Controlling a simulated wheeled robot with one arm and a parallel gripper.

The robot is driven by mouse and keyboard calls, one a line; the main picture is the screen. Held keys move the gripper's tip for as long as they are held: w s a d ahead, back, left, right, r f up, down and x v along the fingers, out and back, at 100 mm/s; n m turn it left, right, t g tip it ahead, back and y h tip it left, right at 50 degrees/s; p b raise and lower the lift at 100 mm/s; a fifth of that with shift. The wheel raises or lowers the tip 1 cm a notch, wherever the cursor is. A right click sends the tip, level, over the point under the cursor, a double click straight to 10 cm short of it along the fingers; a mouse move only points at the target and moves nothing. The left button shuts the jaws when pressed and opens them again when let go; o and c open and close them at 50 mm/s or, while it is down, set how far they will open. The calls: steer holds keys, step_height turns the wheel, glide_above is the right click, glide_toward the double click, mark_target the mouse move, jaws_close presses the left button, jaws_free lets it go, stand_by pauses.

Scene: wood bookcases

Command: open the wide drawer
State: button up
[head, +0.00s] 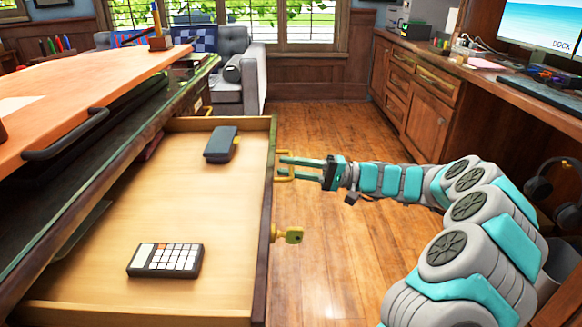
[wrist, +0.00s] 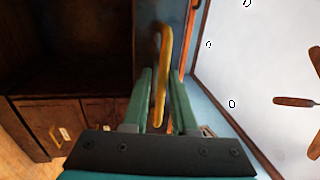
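The wide drawer (head: 215,282) stands pulled far out from the desk in the head view. Its light wood floor shows, with a calculator (head: 165,261) and a dark case (head: 221,145) lying in it. A brass handle (head: 284,179) is on its front panel; the handle shows yellow in the wrist view (wrist: 160,75). In the wrist view, gaps show beside the handle between the fingers (wrist: 162,95).
The orange desk top (head: 90,85) with a dark bar handle (head: 65,140) is above the drawer at left. A wood cabinet (head: 430,95) with a desk lines the right side. Headphones (head: 558,185) hang there. Wood floor (head: 325,125) is free between them. A grey sofa (head: 235,75) stands behind.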

steer(key=shift+d, duration=0.1)
steer(key=d+f, duration=0.1)
steer(key=d, duration=0.6)
steer(key=shift+s+d+f, duration=0.2)
steer(key=shift+s+d, duration=0.05)
steer(key=shift+s, duration=0.05)
steer(key=shift+d, duration=0.1)
